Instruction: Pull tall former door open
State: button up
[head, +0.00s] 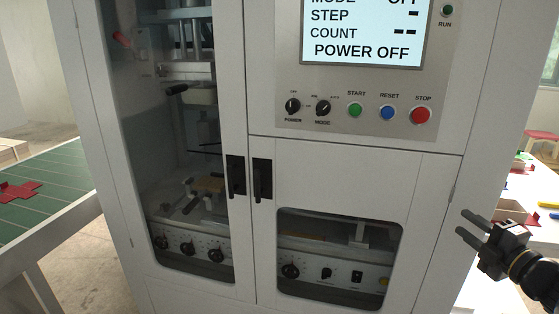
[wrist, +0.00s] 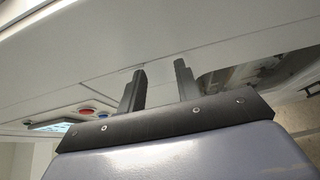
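The tall former door (head: 236,90) is the white-framed door with a long glass window on the left of the cabinet front. It looks shut, flush with the front. Its black upright handle (head: 236,176) is on its right edge, beside a similar black handle (head: 262,179) on the lower right door. My gripper (head: 468,226) is at the right, well away from both handles, pointing left. Its two fingers are apart with nothing between them. In the wrist view my gripper (wrist: 159,85) also shows open, before a white cabinet surface; no handle shows there.
The control panel (head: 372,100) reads POWER OFF above the lower right door (head: 430,190). A green-topped table (head: 60,175) with red pieces stands at the left. A white table (head: 520,240) with bins and small parts is at the right, behind my arm.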

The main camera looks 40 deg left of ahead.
aim_at(228, 16)
jog(key=u, duration=0.45)
jog(key=i+u, duration=0.1)
jog(key=u, duration=0.3)
jog(key=l+u, duration=0.1)
jog(key=u, duration=0.35)
jog(key=l+u, duration=0.1)
jog(key=u, duration=0.75)
jog(key=l+u, duration=0.15)
jog(key=u, duration=0.3)
jog(key=i+l, duration=0.05)
